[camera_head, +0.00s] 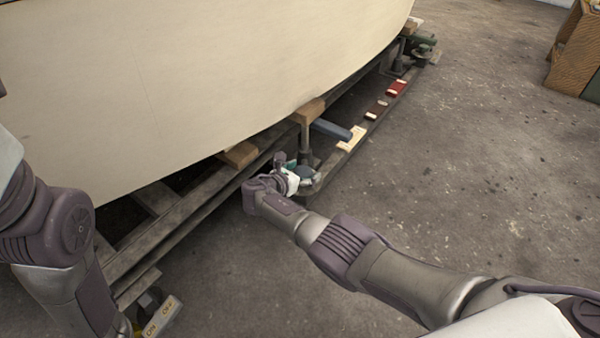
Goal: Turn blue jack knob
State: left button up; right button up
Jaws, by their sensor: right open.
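A jack with an upright metal post (305,140) stands under the hull beside the rail, with a wooden block (308,111) on top of it. A teal-blue part (302,171) shows low at the foot of the post, partly covered by my right gripper. I cannot make out the knob's shape or whether the fingers touch it. My right gripper (292,177) is open at the foot of the jack. My left arm comes down along the left edge, but its gripper does not show.
The pale hull (200,80) overhangs the dark rails (190,222). A blue-grey bar (331,129), a light wooden piece (351,139) and a red block (396,88) lie along the rail.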

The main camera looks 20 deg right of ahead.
jog(key=v, duration=1.2)
dwell(0.3)
